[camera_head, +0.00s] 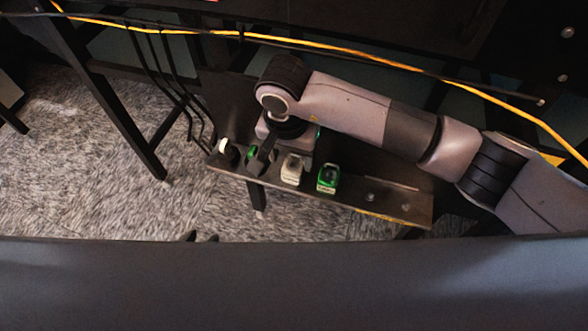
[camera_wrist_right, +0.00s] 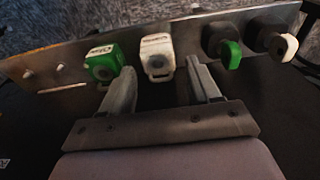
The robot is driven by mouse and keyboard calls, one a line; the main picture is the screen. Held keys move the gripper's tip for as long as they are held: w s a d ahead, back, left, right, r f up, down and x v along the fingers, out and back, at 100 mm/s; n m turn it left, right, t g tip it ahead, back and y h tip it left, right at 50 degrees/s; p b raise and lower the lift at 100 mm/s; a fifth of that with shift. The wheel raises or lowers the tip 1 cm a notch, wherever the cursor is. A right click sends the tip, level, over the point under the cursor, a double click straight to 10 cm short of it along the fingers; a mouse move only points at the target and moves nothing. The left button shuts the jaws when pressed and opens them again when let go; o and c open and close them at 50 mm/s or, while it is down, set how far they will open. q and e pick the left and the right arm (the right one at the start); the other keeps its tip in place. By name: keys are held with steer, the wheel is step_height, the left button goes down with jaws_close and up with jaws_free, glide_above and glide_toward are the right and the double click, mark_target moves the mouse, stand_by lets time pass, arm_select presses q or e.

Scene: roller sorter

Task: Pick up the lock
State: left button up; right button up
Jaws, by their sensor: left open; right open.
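A white lock (camera_head: 291,170) and a green lock (camera_head: 328,178) sit on a narrow metal panel (camera_head: 385,201). In the right wrist view the white lock (camera_wrist_right: 157,57) lies just beyond the gap between my right gripper's fingers, and the green lock (camera_wrist_right: 103,65) is to its left, beyond the left finger. My right gripper (camera_wrist_right: 161,78) is open and empty. In the head view my right gripper (camera_head: 283,160) is over the panel, partly hidden by its wrist. Only the dark fingertips of my left gripper (camera_head: 201,237) show, well below the panel in the picture.
Two black knobs with a green handle (camera_wrist_right: 232,55) and a white handle (camera_wrist_right: 286,47) stand right of the white lock in the wrist view. Metal studs (camera_head: 371,197) are at the panel's other end. Black frame legs (camera_head: 120,115) and orange cables (camera_head: 330,50) are nearby.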

mark_target(293, 168)
steer(key=f, duration=0.4)
steer(key=shift+w+d+f, duration=0.15)
steer(key=shift+w, duration=0.05)
steer(key=c, duration=0.8)
steer(key=shift+r, duration=0.55)
steer(key=r, duration=0.2)
steer(key=shift+s+r, duration=0.3)
steer(key=shift+s, duration=0.05)
steer(key=s+a, duration=0.3)
steer(key=s, duration=0.5)
steer(key=s+a, duration=0.2)
steer(key=s, duration=0.6)
steer(key=r+p, duration=0.1)
steer(key=r, duration=0.2)
steer(key=r+p, duration=0.1)
steer(key=shift+s+a+r+p, duration=0.2)
steer(key=shift+a+p, duration=0.05)
steer(key=shift+p, duration=0.05)
